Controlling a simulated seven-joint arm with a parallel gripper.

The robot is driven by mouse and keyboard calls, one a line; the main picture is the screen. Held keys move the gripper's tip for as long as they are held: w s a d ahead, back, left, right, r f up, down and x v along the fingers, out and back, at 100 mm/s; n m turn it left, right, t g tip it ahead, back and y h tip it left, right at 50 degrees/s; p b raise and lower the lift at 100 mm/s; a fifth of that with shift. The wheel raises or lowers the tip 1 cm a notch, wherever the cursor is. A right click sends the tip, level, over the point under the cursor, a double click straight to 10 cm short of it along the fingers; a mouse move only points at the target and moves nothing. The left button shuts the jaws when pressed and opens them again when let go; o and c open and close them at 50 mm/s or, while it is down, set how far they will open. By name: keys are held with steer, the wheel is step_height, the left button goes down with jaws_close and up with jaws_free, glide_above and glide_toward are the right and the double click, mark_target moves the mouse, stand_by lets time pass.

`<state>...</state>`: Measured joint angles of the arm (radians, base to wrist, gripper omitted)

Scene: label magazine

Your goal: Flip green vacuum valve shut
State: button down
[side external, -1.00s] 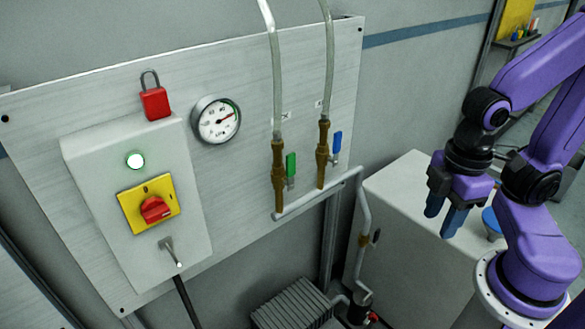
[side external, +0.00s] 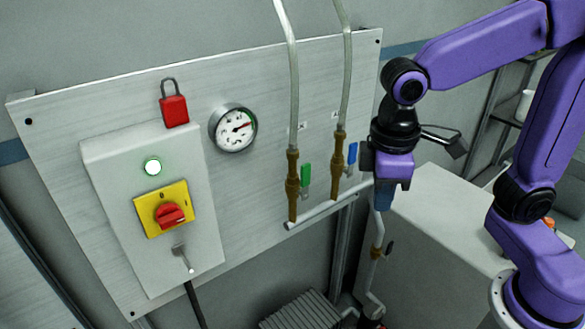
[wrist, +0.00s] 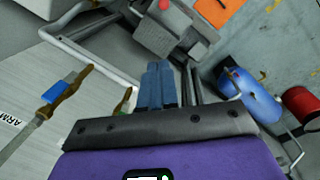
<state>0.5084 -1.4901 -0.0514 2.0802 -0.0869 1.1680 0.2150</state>
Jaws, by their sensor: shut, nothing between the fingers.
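The green valve handle (side external: 306,174) stands upright beside its brass valve body (side external: 293,180), roughly parallel to it, on the wall panel. To its right is the blue valve handle (side external: 352,153), also upright. My gripper (side external: 384,198) is to the right of both valves, fingers pointing down, apart from the green handle. In the wrist view its blue fingers (wrist: 158,85) are together with nothing between them. The blue handle (wrist: 57,90) shows at left there; a brass fitting with a bit of green (wrist: 128,100) is partly hidden behind the gripper.
A white pipe (side external: 322,211) runs below the valves. Clear hoses (side external: 288,70) rise above them. A gauge (side external: 234,128), red padlock (side external: 174,110) and switch box with a red knob (side external: 171,215) are to the left. A grey cabinet (side external: 440,240) stands below right.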

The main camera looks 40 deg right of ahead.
steer(key=w+a+r+m+h, duration=0.1)
steer(key=w+a+r+m, duration=0.2)
steer(key=w+a, duration=0.3)
steer(key=w+a+r+m+h, duration=0.2)
steer(key=w+a+m, duration=0.4)
steer(key=w, duration=0.6)
steer(key=shift+w+a+r, duration=0.25)
steer(key=shift+r, duration=0.35)
glide_above(301, 184)
steer(key=a, duration=0.2)
steer(key=shift+a+f, duration=0.15)
steer(key=shift+f, duration=4.5)
steer(key=shift+d+r+y, duration=0.1)
steer(key=shift+d+y, duration=0.2)
